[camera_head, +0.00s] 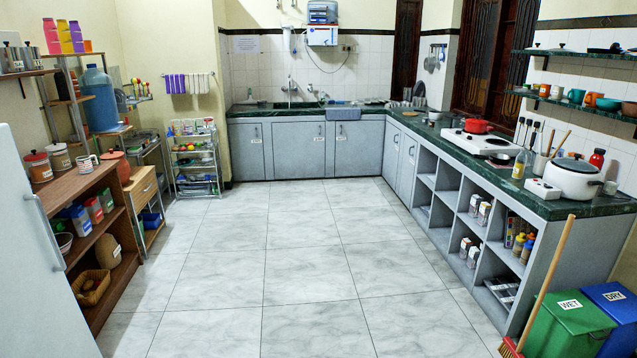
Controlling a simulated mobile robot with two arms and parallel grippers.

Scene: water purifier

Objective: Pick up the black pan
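A small dark, round item that looks like the black pan (501,159) sits at the near end of the white stove (483,142), on the right-hand counter. It is small in the view, so its handle and exact shape are hard to tell. Another dark, flat item (604,50) lies on the upper wall shelf at the right; I cannot tell what it is. Neither of my grippers is in view.
A red pot (479,126) is on the stove's far side. A white cooker (573,178) stands nearer on the green counter (545,206). A broom (545,285) and green bin (568,328) stand at the near right. The tiled floor (300,260) is clear.

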